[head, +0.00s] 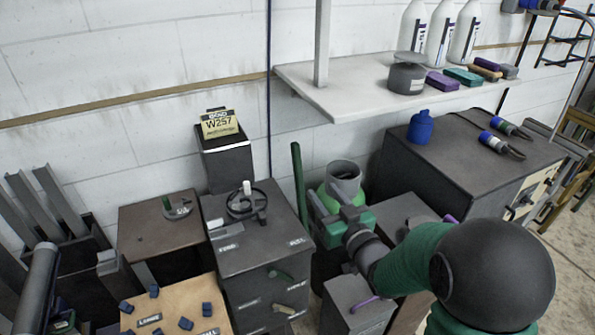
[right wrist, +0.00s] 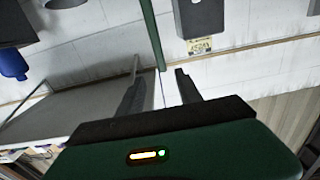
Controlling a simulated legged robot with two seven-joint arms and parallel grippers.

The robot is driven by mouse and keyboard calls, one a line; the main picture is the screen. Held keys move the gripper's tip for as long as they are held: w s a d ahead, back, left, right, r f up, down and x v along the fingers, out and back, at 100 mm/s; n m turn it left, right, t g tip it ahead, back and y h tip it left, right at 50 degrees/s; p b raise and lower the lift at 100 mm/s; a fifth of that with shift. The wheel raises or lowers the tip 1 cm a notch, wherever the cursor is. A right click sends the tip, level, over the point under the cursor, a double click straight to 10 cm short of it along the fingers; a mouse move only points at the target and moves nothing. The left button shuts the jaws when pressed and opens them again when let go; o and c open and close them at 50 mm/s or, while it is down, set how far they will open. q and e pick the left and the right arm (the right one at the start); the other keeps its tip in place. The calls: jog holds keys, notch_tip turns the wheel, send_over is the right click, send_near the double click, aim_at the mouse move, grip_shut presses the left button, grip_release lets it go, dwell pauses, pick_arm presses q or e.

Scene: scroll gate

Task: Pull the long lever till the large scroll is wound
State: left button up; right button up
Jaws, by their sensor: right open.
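My right gripper (head: 318,215) is just right of the bar in the head view. In the right wrist view its two dark fingers (right wrist: 160,76) are apart, with nothing held between them. The bar's lower end shows near the fingertips; I cannot tell whether they touch. I cannot make out a large scroll for certain. My left gripper is not in view.
A dark cabinet (head: 255,240) carries a small wheel (head: 247,200). A yellow sign (head: 220,124) stands on a dark box behind it. A bright green container (head: 327,200) is close behind my right gripper. A white shelf (head: 330,85) and another cabinet (head: 465,150) are at right.

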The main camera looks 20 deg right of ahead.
aim_at(299, 160)
jog(key=w, duration=1.6)
jog(key=shift+w, duration=0.25)
grip_shut()
dwell(0.4)
